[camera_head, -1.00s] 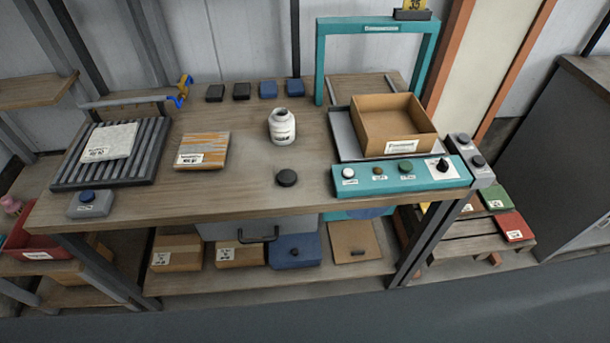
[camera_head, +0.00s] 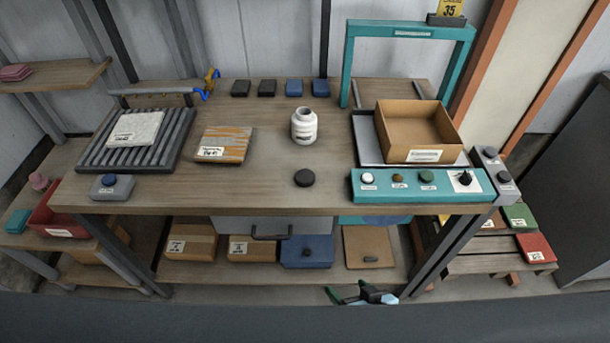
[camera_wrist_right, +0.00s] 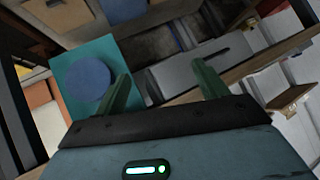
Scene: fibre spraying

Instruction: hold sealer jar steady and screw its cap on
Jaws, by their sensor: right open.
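My right gripper (camera_head: 361,291) is low in front of the bench at the bottom of the head view, well below the jar and cap. In the right wrist view its two green fingers (camera_wrist_right: 163,88) are spread apart with nothing between them. My left gripper is not in view.
A teal control panel (camera_head: 421,187) and a cardboard box (camera_head: 418,132) in a tray stand to the right. The bench around the jar and cap is clear.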

